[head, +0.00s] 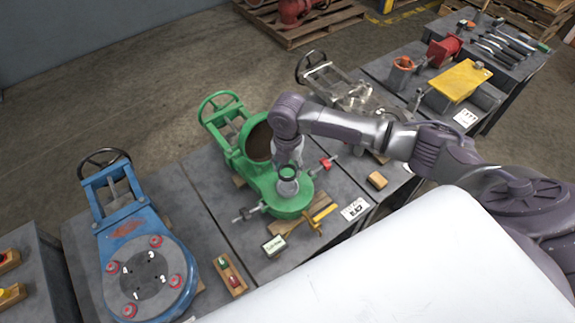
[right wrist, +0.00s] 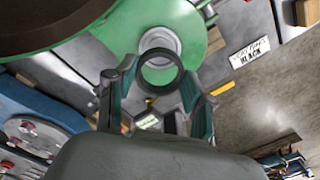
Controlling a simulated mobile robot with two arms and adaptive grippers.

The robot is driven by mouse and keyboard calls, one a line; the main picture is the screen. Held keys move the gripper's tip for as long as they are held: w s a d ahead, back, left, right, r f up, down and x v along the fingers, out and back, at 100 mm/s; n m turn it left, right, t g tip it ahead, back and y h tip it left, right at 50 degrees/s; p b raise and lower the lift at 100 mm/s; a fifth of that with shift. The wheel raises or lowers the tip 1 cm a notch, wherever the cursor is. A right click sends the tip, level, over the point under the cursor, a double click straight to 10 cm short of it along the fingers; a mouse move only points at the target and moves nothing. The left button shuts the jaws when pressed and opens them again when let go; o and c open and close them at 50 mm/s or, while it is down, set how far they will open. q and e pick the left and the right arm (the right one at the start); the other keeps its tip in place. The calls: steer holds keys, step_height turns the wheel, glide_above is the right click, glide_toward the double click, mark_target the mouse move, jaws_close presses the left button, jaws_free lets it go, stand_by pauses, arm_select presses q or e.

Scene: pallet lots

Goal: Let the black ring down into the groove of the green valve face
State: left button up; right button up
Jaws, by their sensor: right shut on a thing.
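The green valve (head: 263,180) lies on the grey table. Its green face has a light grey round seat, which shows in the right wrist view (right wrist: 158,40). My right gripper (head: 287,163) is above this seat, pointing down. It is shut on the black ring (right wrist: 160,72), which also shows in the head view (head: 288,173). In the right wrist view the ring stands out beyond the fingers of the gripper (right wrist: 155,98) and overlaps part of the seat. Green shows through the ring. The groove itself cannot be made out. My left gripper is not in view.
A blue valve (head: 140,240) with red knobs is at left. A label card (head: 354,209) reading BLACK in the wrist view, a wooden block (head: 377,180) and yellow-handled tools (head: 318,222) lie near the green valve. A yellow plate (head: 459,80) is at back right.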

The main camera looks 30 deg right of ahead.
mark_target(288, 186)
stand_by(0.4)
steer(key=shift+f+b, duration=1.4)
steer(key=shift+f, duration=1.6)
steer(key=shift+d+p, duration=0.1)
steer(key=shift+p, duration=0.8)
steer(key=shift+f+b, duration=0.45)
steer(key=shift+f, duration=0.3)
steer(key=o, duration=1.2)
